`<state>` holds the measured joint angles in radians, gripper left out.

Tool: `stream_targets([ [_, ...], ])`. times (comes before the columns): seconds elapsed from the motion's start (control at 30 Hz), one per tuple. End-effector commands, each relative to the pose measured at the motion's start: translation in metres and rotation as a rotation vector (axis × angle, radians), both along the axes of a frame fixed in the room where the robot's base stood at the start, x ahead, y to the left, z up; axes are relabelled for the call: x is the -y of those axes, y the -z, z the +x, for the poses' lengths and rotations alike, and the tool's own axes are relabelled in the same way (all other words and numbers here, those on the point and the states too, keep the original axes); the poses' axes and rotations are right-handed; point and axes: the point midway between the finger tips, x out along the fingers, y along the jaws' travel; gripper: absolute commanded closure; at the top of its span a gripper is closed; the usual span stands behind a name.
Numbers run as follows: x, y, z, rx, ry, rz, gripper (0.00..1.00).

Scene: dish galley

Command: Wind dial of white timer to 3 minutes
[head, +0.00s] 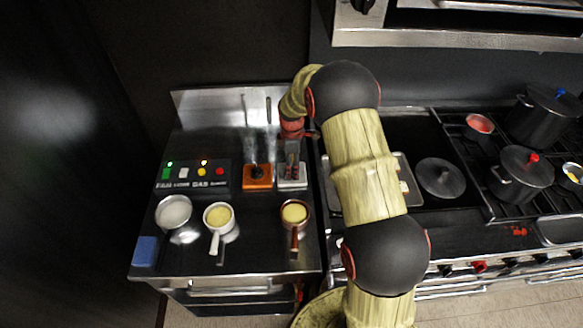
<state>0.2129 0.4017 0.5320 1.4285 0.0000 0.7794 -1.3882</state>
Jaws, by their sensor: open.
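The white timer (293,186) stands on the dark counter, at the right of an orange timer (257,184). My gripper (291,170) points down over the white timer, with its fingers at the dial area. The gripper is open. The fingers cover the dial, so its setting and any pointer are hidden. I cannot tell whether the fingers touch the dial.
A black box with coloured buttons (193,178) stands left of the timers. Pans with pale contents (219,214) (294,213), a white bowl (173,211) and a blue block (146,250) lie in front. A stove with pots (522,172) is at the right.

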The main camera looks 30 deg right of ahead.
Motion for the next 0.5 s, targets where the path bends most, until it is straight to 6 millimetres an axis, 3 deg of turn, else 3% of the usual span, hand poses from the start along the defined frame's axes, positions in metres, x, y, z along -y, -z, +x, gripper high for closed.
stream_targets([
  [0.37, 0.0000, 0.0073, 0.0000, 0.000, 0.001, 0.000, 0.45],
  [0.5, 0.0000, 0.0072, -0.0001, 0.000, 0.001, 0.000, 0.52],
])
